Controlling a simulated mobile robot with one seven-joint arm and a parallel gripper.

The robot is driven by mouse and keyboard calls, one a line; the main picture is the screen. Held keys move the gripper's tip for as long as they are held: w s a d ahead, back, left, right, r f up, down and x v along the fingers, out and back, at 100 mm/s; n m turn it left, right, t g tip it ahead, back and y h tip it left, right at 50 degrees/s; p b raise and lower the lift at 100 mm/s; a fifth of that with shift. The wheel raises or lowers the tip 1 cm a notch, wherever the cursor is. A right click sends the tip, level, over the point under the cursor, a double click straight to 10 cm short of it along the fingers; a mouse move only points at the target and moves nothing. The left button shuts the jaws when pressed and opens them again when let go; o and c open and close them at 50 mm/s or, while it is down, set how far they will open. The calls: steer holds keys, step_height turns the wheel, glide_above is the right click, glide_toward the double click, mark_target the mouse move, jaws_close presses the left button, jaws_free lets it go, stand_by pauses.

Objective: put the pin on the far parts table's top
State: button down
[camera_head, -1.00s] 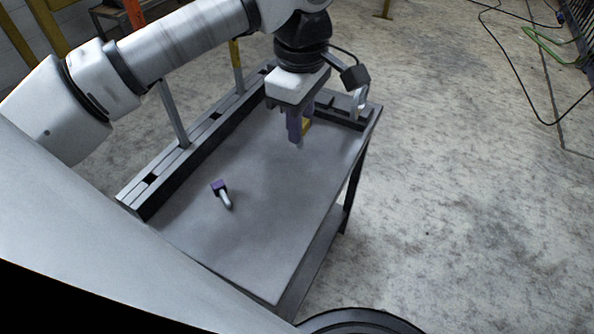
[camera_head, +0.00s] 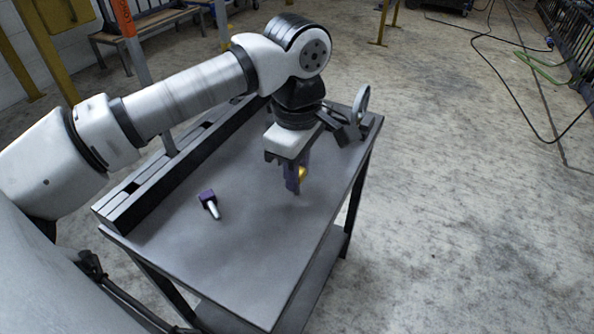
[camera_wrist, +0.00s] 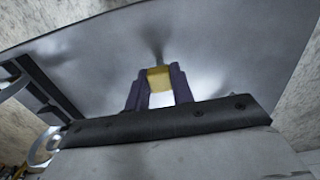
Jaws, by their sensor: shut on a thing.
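My gripper (camera_head: 293,186) has purple fingers and is shut on a yellow piece (camera_head: 302,174), which I take to be the pin. In the wrist view the yellow piece (camera_wrist: 159,78) sits between the fingers, with a pale part below it. The gripper points down over the middle right of a grey table top (camera_head: 245,240). I cannot tell whether the held piece touches the top, nor whether this is the far parts table. A second piece with a purple block head and pale shaft (camera_head: 208,205) lies on the table, left of the gripper.
A slotted dark rail (camera_head: 150,190) runs along the table's left edge. A grey ring-shaped part (camera_head: 361,103) stands at the back right corner. A bench (camera_head: 150,25) stands behind at upper left.

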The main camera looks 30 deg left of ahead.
steer(key=shift+f, duration=0.1)
steer(key=shift+f, duration=0.15)
steer(key=c, duration=1.2)
jaws_free()
steer(key=shift+r, duration=0.2)
step_height(320, 180, up, 12)
steer(key=p, duration=0.2)
steer(key=shift+p, duration=0.35)
